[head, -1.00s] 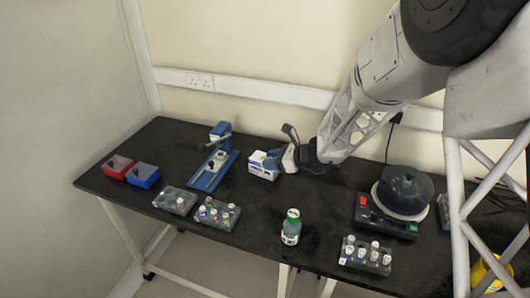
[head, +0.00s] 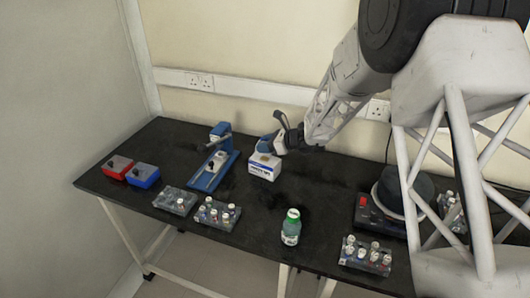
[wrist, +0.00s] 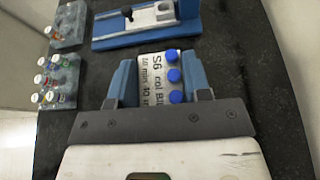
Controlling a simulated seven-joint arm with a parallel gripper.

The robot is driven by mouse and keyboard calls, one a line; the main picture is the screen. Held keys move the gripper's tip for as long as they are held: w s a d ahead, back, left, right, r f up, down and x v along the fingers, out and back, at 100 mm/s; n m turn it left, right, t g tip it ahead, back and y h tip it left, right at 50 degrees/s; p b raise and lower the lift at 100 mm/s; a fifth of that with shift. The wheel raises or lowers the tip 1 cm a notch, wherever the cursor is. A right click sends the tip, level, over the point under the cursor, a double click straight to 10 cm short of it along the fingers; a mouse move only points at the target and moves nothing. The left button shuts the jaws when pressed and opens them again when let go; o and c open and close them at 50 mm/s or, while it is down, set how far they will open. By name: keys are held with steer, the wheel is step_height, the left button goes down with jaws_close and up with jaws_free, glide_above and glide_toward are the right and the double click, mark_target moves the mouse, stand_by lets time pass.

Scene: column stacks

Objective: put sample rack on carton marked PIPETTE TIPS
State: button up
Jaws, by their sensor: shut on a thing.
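My gripper (wrist: 163,88) is shut on a small white-labelled block with blue round caps, which I take to be the sample rack (wrist: 155,75). Its label reads in part "S6 col". In the head view my gripper (head: 266,145) is over a white carton with blue print (head: 263,170), and its near finger hides most of the rack. The print is too small to read, so I cannot confirm the PIPETTE TIPS mark. I cannot tell whether the rack touches the carton. In the wrist view the carton is not distinguishable below the rack.
A blue device (head: 208,175) stands just left of the carton. Red (head: 117,168) and blue (head: 143,176) boxes stand far left. Black bench is clear right of the carton.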

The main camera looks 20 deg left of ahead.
steer(key=shift+f, duration=1.75)
steer(key=shift+f, duration=0.1)
steer(key=o, duration=0.9)
steer(key=shift+o, duration=0.2)
steer(key=shift+d+r, duration=0.15)
steer(key=shift+r, duration=0.05)
steer(key=v, duration=1.1)
steer(key=shift+d, duration=0.4)
